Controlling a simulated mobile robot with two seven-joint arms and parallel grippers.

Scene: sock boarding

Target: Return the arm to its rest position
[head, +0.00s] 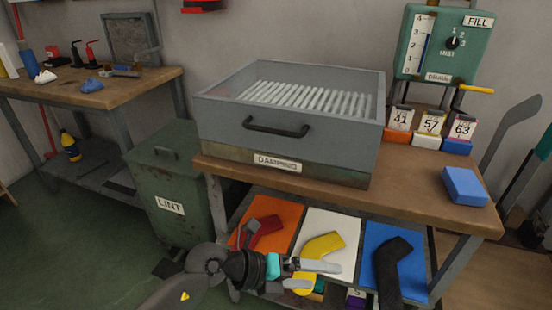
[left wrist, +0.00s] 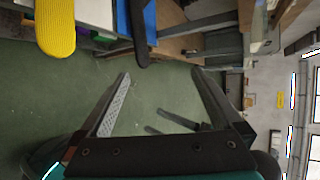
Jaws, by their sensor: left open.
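My left gripper (head: 318,276) is open and empty in the head view, low in front of the bench's lower shelf. In the left wrist view its two fingers (left wrist: 160,75) stand wide apart with only green floor between them. In the head view a red sock (head: 265,232) lies on an orange panel (head: 285,212), a yellow sock (head: 325,246) on a white panel (head: 345,225), and a black sock (head: 388,265) on a blue panel (head: 415,265). The gripper partly covers the yellow sock. The yellow sock (left wrist: 55,25) and black sock (left wrist: 138,35) also show in the left wrist view. My right gripper is not in view.
The damping box (head: 285,150) stands on the wooden bench (head: 420,185), with a blue block (head: 465,186) at right. A green lint bin (head: 170,195) stands left of the bench. Another workbench (head: 125,92) is at the far left. Green floor (head: 70,240) is clear at lower left.

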